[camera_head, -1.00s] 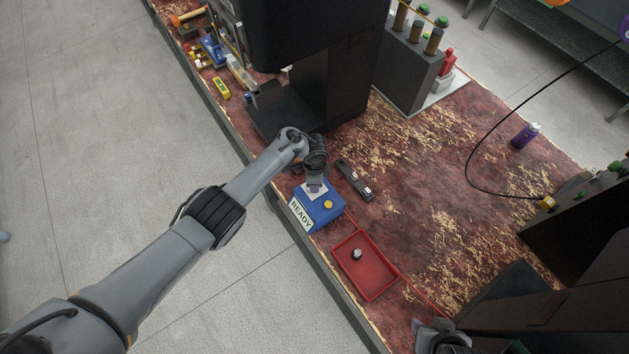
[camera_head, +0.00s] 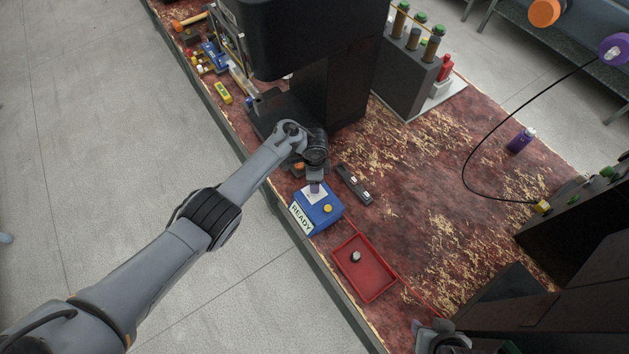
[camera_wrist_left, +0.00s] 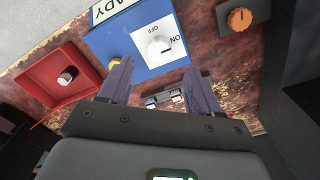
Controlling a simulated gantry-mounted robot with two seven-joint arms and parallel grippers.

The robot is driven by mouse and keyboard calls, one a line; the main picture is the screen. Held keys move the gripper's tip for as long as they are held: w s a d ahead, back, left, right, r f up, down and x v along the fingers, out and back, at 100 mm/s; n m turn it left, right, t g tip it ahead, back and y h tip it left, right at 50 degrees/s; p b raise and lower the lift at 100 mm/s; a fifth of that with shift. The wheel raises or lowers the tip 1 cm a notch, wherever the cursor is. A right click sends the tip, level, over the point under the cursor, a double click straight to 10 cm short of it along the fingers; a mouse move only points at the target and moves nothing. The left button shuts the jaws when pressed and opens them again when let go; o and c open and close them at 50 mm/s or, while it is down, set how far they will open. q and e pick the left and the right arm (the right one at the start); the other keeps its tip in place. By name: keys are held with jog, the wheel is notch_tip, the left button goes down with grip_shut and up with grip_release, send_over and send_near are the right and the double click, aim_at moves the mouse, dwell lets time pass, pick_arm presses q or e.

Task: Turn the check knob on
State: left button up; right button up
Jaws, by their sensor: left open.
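The check knob (camera_wrist_left: 160,50) is a white dial on a white plate marked OFF and ON, on top of a blue box (camera_head: 325,215) labelled READY. Its dark mark lies near the ON label in the left wrist view. My left gripper (camera_wrist_left: 160,86) is open and empty, its two purple fingers apart, with the knob ahead of the gap between them. In the head view, the left gripper (camera_head: 314,187) is over the box's far side and hides the knob. My right gripper (camera_head: 438,332) shows only partly at the bottom edge; its jaws are unclear.
A yellow button (camera_wrist_left: 115,63) is on the box beside the plate. A red tray (camera_head: 365,291) with a small knob-like part is nearer. A dark bar (camera_head: 354,184) lies right of the gripper. An orange knob (camera_wrist_left: 240,19) and black machine (camera_head: 330,85) stand beyond.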

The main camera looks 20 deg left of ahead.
pick_arm(q)
jog(key=shift+r+p, duration=0.8)
jog(key=shift+r, duration=1.9)
